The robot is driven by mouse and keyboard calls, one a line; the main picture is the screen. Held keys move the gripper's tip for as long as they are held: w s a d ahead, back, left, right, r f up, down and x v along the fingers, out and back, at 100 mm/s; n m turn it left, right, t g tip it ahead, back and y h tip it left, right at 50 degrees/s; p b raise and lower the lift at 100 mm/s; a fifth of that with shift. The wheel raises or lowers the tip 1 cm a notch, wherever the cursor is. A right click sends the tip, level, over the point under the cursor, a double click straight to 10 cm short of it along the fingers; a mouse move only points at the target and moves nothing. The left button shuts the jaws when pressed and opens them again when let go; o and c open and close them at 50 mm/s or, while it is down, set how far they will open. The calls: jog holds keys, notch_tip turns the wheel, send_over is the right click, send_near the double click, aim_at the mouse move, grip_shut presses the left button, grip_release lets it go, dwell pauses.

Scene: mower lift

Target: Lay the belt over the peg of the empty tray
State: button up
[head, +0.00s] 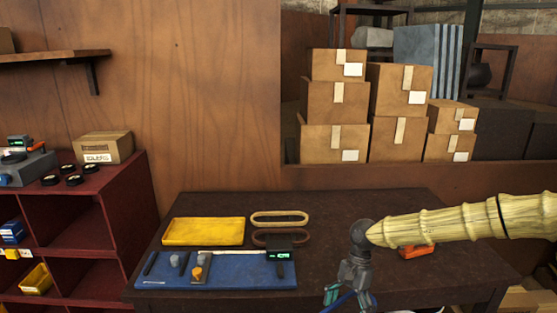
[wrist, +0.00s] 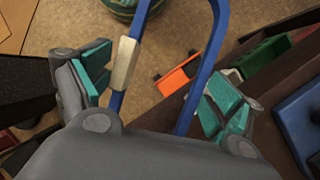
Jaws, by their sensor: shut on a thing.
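My gripper (head: 348,297) is low at the table's front edge, right of the blue board. In the wrist view its teal-padded fingers (wrist: 157,85) stand wide apart with a blue belt (wrist: 210,50) between them; it is shut on this belt. The belt runs as two strands, with a pale block on the left one. Its top is cut off by the frame. A shallow yellow tray (head: 203,232) lies empty at the table's back left; I make out no peg in it.
A cream loop (head: 280,214) and a brown loop (head: 280,235) lie right of the yellow tray. An orange item (head: 416,250) lies behind my arm. A red shelf stands left.

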jog(key=s+a+f+n+h+b, duration=0.1)
jog(key=s+f+n+h, duration=0.3)
jog(key=n, duration=0.6)
jog(key=shift+s+a+f+n, duration=0.25)
jog(key=shift+s+f+n, duration=0.05)
jog(key=shift+s+f, duration=1.2)
jog(key=shift+w+f, duration=0.1)
jog(key=shift+w, duration=0.05)
